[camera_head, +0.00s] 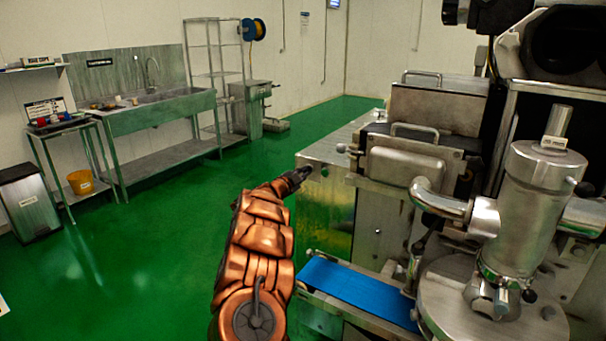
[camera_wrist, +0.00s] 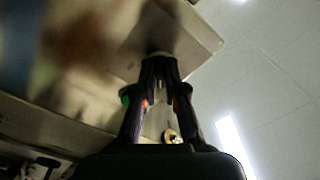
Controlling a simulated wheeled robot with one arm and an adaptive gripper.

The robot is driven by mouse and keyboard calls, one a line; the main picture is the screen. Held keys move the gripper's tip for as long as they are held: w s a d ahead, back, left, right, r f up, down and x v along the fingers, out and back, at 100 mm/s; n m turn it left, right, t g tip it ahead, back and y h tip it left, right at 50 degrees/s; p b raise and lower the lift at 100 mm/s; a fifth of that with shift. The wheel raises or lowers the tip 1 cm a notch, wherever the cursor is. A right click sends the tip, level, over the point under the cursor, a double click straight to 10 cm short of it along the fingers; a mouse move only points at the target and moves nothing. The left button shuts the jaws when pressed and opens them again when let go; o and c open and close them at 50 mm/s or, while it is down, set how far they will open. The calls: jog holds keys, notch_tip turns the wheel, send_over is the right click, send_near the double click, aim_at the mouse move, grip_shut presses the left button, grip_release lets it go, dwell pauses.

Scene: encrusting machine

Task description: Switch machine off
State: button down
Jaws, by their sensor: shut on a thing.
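The encrusting machine (camera_head: 400,165) stands at the right, a large steel body with pipes and a blue belt. My gripper (camera_head: 302,173) is at the end of my copper-coloured arm, at the far-left side of the machine's cabinet. In the wrist view my gripper's dark fingers (camera_wrist: 159,62) close together at the tips against a pale box-like surface (camera_wrist: 190,42). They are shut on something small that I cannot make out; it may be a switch. A green spot (camera_wrist: 125,97) shows beside the left finger. A small yellowish round part (camera_wrist: 170,136) shows between the fingers.
The blue conveyor belt (camera_head: 358,292) lies low in front of the cabinet. A sink bench (camera_head: 165,112), a wire shelf (camera_head: 214,60), a small table (camera_head: 62,128) and a bin (camera_head: 30,200) stand at the left. The green floor (camera_head: 150,240) between is open.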

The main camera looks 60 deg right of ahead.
jog(key=c, duration=1.2)
grip_release()
jog(key=shift+c, duration=0.2)
jog(key=a, duration=1.2)
jog(key=shift+s, duration=0.25)
